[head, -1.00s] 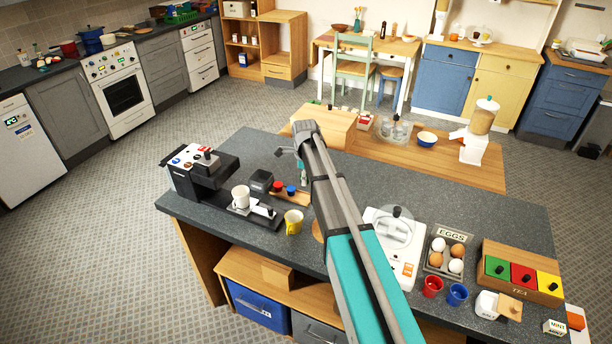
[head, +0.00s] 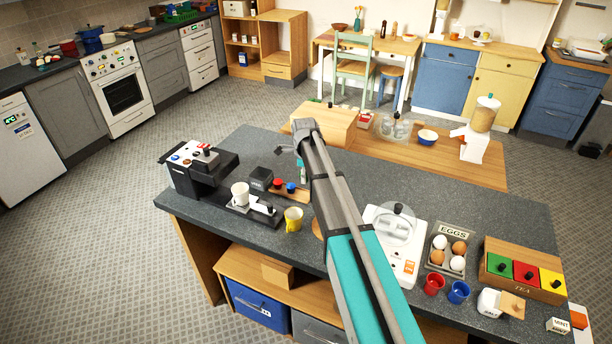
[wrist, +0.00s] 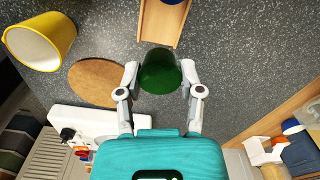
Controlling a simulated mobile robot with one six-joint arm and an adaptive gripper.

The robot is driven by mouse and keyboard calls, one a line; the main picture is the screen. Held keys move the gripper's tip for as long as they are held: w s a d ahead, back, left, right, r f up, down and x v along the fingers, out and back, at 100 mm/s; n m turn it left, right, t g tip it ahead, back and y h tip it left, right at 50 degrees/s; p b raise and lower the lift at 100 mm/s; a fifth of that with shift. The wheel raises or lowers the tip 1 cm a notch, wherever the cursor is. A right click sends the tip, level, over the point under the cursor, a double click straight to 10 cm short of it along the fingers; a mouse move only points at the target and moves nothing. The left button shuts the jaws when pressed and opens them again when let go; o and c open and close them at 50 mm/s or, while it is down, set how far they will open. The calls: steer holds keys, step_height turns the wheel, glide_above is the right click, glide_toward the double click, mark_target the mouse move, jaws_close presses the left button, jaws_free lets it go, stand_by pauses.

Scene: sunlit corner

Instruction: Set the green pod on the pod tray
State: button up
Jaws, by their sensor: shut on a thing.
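The green pod (wrist: 160,72) is a dark green, rounded piece between the fingertips of my gripper (wrist: 160,80) in the wrist view. The gripper is shut on it. The wooden pod tray (wrist: 160,24) lies just beyond the pod, its near end close to the pod in the picture. A blue pod (wrist: 172,1) shows at the top edge. In the head view the pod tray (head: 292,196) sits on the dark counter with a red pod (head: 278,183) and a blue pod (head: 291,187). The green pod is hidden there behind my arm. Its height above the counter is unclear.
A coffee machine (head: 200,172) with a white cup (head: 240,193) stands left of the tray. A yellow mug (head: 293,219) is in front of it. A round wooden mat (wrist: 98,82) lies beside the mug. A white appliance (head: 398,240) and egg tray (head: 447,250) stand to the right.

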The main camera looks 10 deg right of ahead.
mark_target(305, 196)
steer(key=shift+f+b, duration=3)
steer(key=shift+f, duration=0.25)
steer(key=shift+f+b, duration=0.5)
steer(key=o, duration=0.8)
steer(key=shift+c, duration=0.2)
steer(key=shift+o, duration=0.8)
steer(key=shift+w, duration=0.1)
steer(key=shift+r, duration=0.1)
steer(key=shift+r+p, duration=3.95)
steer(key=shift+p, duration=0.1)
